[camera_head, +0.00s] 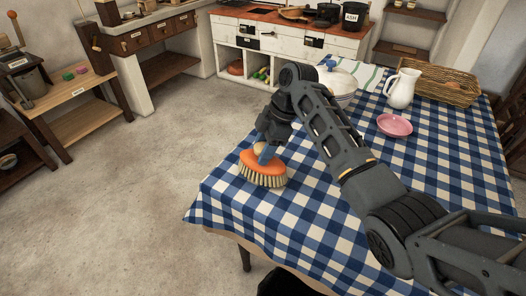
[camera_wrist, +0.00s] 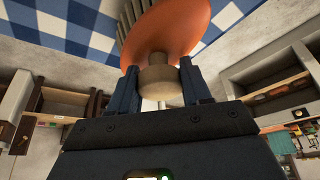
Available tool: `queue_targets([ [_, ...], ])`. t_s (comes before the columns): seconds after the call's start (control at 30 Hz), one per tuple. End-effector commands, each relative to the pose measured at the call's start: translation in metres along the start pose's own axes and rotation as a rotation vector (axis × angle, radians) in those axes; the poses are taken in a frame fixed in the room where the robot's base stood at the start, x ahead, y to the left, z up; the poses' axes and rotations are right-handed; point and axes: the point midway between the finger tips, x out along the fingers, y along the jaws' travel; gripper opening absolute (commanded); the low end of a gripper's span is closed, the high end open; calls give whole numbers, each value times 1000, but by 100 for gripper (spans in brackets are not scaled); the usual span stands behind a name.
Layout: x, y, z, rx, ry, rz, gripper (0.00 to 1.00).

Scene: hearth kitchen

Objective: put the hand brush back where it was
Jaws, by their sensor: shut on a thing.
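The hand brush (camera_head: 262,171) has an orange oval back, pale bristles and a light wooden knob. My gripper (camera_head: 265,153) is shut on its knob, above the left end of the checked table. In the head view the bristles point down; whether they touch the cloth I cannot tell. In the wrist view the brush's orange back (camera_wrist: 166,30) fills the top middle, and the knob sits between the two blue fingers of my gripper (camera_wrist: 160,88).
Open floor (camera_head: 130,190) lies to the left, with a wooden bench (camera_head: 80,105) beyond.

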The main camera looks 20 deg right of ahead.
Motion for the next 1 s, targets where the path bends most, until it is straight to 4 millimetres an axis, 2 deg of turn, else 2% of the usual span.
queue_targets([
  [0.1, 12, 0, 5, 0, 0, 0, 24],
  [0.47, 17, 0, 7, -1, 0, 2, 24],
  [0.5, 16, 0, 7, -1, 0, 1, 52],
  [0.7, 16, 0, 7, -1, 0, 1, 71],
  [0.73, 16, 0, 7, -1, 0, 1, 74],
  [1.0, 13, 0, 6, -2, 0, 2, 74],
])
